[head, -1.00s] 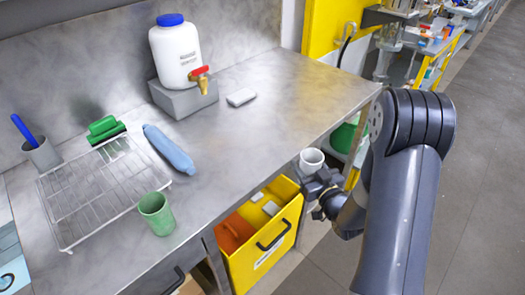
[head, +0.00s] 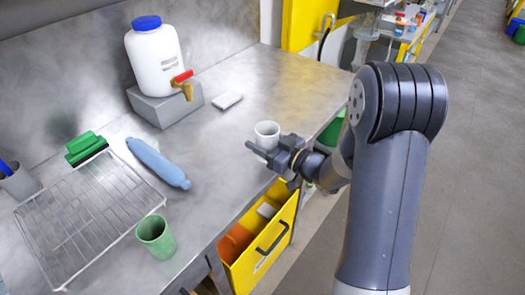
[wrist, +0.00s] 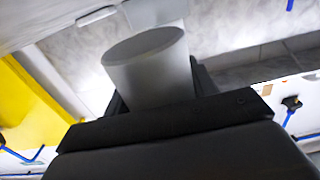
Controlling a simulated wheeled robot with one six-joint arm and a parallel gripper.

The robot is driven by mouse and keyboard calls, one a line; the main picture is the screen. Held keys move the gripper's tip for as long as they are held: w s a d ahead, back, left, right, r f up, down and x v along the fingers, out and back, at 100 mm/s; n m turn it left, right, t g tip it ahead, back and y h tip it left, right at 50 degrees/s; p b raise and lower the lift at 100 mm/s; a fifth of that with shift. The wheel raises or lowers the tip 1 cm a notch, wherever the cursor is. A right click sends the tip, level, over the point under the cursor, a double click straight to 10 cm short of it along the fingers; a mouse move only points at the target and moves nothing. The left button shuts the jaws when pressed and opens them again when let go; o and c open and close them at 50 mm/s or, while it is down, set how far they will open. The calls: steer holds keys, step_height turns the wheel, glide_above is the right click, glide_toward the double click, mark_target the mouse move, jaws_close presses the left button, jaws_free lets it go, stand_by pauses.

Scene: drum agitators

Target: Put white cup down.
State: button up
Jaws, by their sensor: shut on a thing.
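The white cup (head: 267,134) is upright over the metal bench top (head: 228,140), near its front edge; I cannot tell whether its base touches the surface. My gripper (head: 268,150) reaches in from the right and is shut on the cup. One dark finger shows on the near side of the cup; the far finger is hidden. In the wrist view, the cup (wrist: 150,65) stands between the dark jaws of my gripper (wrist: 160,105), and its lower part is hidden by them.
A white dispenser (head: 155,58) with a red tap stands on a grey block. A white bar (head: 227,100), a blue bottle (head: 158,164), a wire rack (head: 85,215) and a green cup (head: 155,237) are on the bench. A yellow drawer (head: 262,250) is open below. Bench around the cup is clear.

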steer(key=shift+f, duration=2)
steer(key=shift+f, duration=0.15)
steer(key=o, duration=1)
steer(key=shift+c, duration=0.2)
